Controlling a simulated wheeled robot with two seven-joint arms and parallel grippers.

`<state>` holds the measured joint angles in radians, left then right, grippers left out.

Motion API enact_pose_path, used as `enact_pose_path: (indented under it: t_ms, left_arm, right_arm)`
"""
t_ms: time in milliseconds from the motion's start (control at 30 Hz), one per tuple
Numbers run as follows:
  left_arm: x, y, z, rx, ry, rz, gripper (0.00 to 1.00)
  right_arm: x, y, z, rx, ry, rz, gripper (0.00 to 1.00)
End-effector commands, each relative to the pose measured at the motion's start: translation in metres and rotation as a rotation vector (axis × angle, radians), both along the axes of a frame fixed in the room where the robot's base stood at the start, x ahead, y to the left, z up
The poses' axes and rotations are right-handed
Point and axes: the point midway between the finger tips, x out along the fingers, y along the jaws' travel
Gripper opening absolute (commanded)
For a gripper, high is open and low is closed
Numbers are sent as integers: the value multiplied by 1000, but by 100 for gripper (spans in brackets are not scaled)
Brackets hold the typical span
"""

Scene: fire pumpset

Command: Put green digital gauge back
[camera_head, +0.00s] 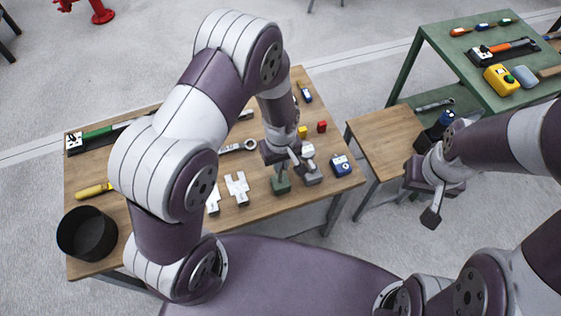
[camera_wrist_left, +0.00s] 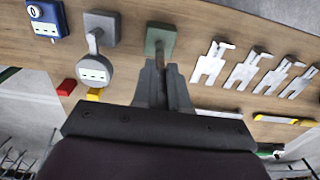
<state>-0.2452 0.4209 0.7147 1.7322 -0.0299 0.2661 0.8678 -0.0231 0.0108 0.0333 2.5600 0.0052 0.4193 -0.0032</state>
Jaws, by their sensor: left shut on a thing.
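The green digital gauge shows as a green square block in the head view (camera_head: 281,185) and in the left wrist view (camera_wrist_left: 160,38). It is at the table's front edge area. My left gripper (camera_wrist_left: 163,85) is shut on the green gauge's narrow part, just beside the green block; the gripper hides the rest of the gauge, including any display. In the head view the left gripper (camera_head: 284,160) hangs over it. I cannot tell whether the block touches the table. My right gripper (camera_head: 431,207) hangs empty near the small side table; its jaw opening is unclear.
A grey gauge (camera_wrist_left: 94,68) stands close beside the green one, then a blue gauge (camera_head: 342,165). Red (camera_head: 322,127) and yellow (camera_head: 303,132) blocks lie behind. Flat white pieces (camera_head: 237,188) lie left of it. A black bowl (camera_head: 87,233) stands at the wooden table's (camera_head: 150,228) left corner.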

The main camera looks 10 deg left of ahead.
Motion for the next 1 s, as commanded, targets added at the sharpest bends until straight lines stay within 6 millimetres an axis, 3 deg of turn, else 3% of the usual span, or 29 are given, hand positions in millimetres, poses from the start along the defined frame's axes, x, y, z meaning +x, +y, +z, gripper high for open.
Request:
enact_pose_path:
  t_ms: [133, 200, 233, 600, 1000]
  left_arm:
    - [0, 0, -3, 0, -1, 0, 0]
    - [0, 0, -3, 0, 0, 0, 29]
    - [0, 0, -3, 0, 1, 0, 38]
    - [1, 0, 6, -1, -2, 0, 38]
    - [-1, -1, 102, -1, -3, 1, 38]
  right_arm:
    - [0, 0, -2, 0, 0, 0, 33]
    - [0, 0, -2, 0, 0, 0, 33]
    - [0, 0, -2, 0, 0, 0, 33]
    - [0, 0, 1, 0, 0, 0, 33]
    - [0, 0, 1, 0, 0, 0, 33]
